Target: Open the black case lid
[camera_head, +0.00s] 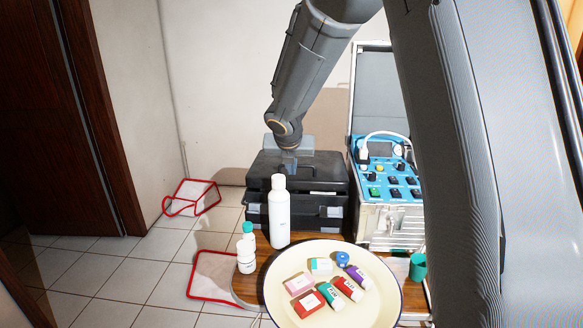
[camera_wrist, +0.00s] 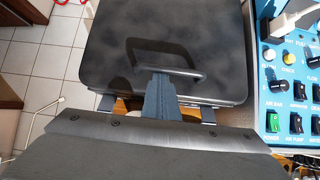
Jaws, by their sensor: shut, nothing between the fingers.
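The black case (camera_head: 322,213) stands on the wooden table behind the white bottle. Its lid (camera_head: 318,172) looks slightly raised at the front right, where a thin light gap shows; I cannot tell how far. In the wrist view the dark lid top (camera_wrist: 215,40) fills the upper middle, with a handle-like outline on it. My gripper (camera_head: 289,165) is over the top of the case, toward its left half. In the wrist view my gripper (camera_wrist: 159,85) is shut and empty, its fingertips over the lid near the handle outline. Whether they touch the lid I cannot tell.
A silver case with a blue control panel (camera_head: 390,180) stands open close on the right. A white bottle (camera_head: 279,215) stands in front of the black case. A round tray (camera_head: 377,313) with small boxes and tubes is at the front. Small white bottles (camera_head: 246,258) stand at left.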

